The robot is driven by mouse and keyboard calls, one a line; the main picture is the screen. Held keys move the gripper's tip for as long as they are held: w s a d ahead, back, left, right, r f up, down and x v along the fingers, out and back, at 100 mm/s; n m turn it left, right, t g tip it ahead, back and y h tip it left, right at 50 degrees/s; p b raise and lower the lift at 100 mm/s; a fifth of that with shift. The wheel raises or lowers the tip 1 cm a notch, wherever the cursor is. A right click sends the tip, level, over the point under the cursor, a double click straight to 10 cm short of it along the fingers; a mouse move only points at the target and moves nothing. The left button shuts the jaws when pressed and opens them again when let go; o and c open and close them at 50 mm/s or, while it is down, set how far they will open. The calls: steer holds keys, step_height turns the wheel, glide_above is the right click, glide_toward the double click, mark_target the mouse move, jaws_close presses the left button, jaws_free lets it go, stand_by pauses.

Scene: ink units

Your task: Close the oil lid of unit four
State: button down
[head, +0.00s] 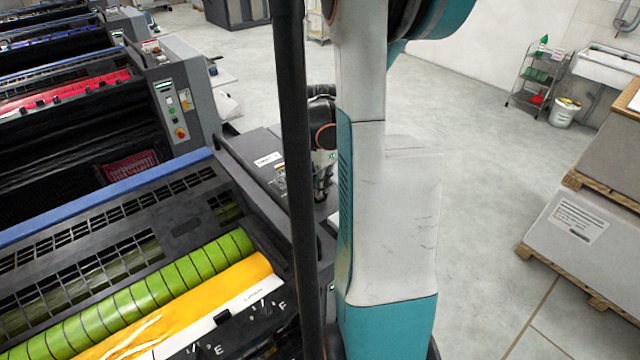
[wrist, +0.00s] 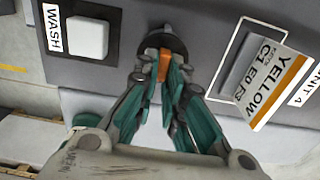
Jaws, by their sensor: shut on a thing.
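My gripper (wrist: 165,70) is shut on a small orange tab (wrist: 164,62) in the wrist view. The tab stands on a round black cap (wrist: 163,40), which looks like the oil lid, on the grey unit top (wrist: 215,25). The fingers hide part of the cap, and I cannot tell whether it is fully seated. A label ending in "4" (wrist: 302,90) is at the right. In the head view my gripper (head: 322,192) is over the unit's dark side housing (head: 262,143), partly behind my own arm.
A white WASH button (wrist: 87,37) is left of the cap. A tilted YELLOW card (wrist: 268,82) stands right of it. In the head view, green (head: 150,292) and yellow (head: 185,310) rollers lie at left. Open floor (head: 480,190) and pallet stacks (head: 575,225) are at right.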

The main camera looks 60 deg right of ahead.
steer(key=c, duration=1.7)
jaws_free()
step_height(320, 180, up, 12)
